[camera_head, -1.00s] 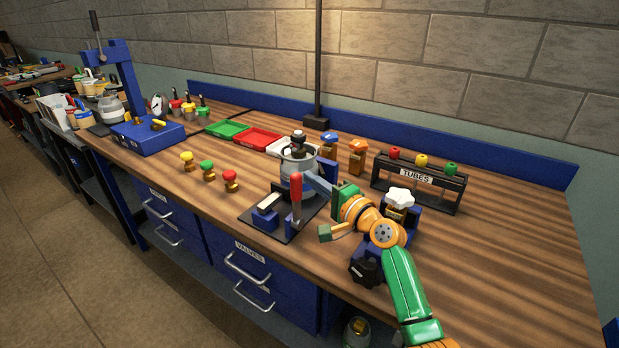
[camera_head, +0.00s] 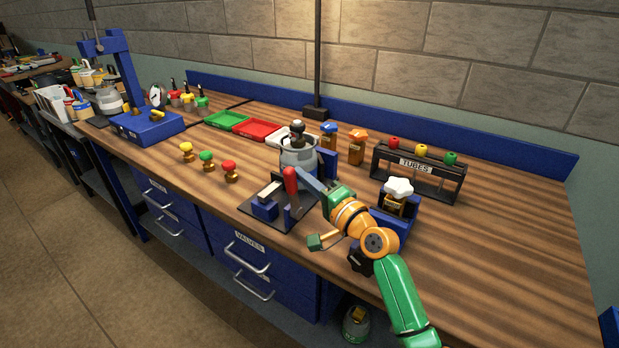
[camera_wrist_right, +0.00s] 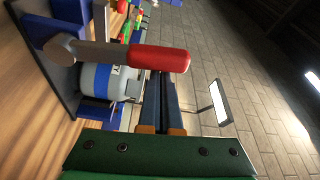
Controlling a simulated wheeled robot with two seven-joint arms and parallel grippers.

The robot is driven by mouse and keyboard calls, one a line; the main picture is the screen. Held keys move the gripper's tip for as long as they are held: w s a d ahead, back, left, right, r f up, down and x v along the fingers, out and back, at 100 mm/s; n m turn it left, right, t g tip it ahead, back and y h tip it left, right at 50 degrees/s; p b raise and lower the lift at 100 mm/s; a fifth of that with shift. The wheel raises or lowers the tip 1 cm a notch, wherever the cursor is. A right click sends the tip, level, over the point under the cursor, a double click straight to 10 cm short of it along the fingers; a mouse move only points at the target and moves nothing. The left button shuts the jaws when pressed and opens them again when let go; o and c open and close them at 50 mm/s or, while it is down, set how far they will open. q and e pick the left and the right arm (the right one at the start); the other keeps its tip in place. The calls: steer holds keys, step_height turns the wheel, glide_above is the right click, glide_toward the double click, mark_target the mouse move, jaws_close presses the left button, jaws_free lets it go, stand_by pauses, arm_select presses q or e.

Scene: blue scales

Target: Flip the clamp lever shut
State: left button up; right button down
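The clamp lever has a red handle (camera_head: 291,181) and stands up from a dark base plate (camera_head: 249,211), leaning slightly left at the top in the head view. In the right wrist view the red handle (camera_wrist_right: 160,58) lies across the tips of my right gripper, with its grey metal arm (camera_wrist_right: 95,52) to the left. My right gripper (camera_head: 308,181) is beside the handle on its right; its dark fingers (camera_wrist_right: 160,88) are close together, with nothing seen between them. Contact looks likely but cannot be confirmed. My left gripper is not in view.
A grey canister (camera_head: 298,155) stands behind the lever. A blue block (camera_head: 265,207) is on the plate at left. A white star knob (camera_head: 398,187) and a tube rack (camera_head: 420,172) stand to the right. Small colored knobs (camera_head: 207,160) sit left; the front right worktop is clear.

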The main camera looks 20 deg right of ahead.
steer(key=s+a+f+n+y+b, duration=0.5)
steer(key=s+a+f+n+b, duration=0.1)
steer(key=n+b, duration=0.7)
steer(key=shift+a+n+t, duration=0.3)
steer(key=shift+a+n, duration=0.6)
steer(key=shift+s, duration=0.1)
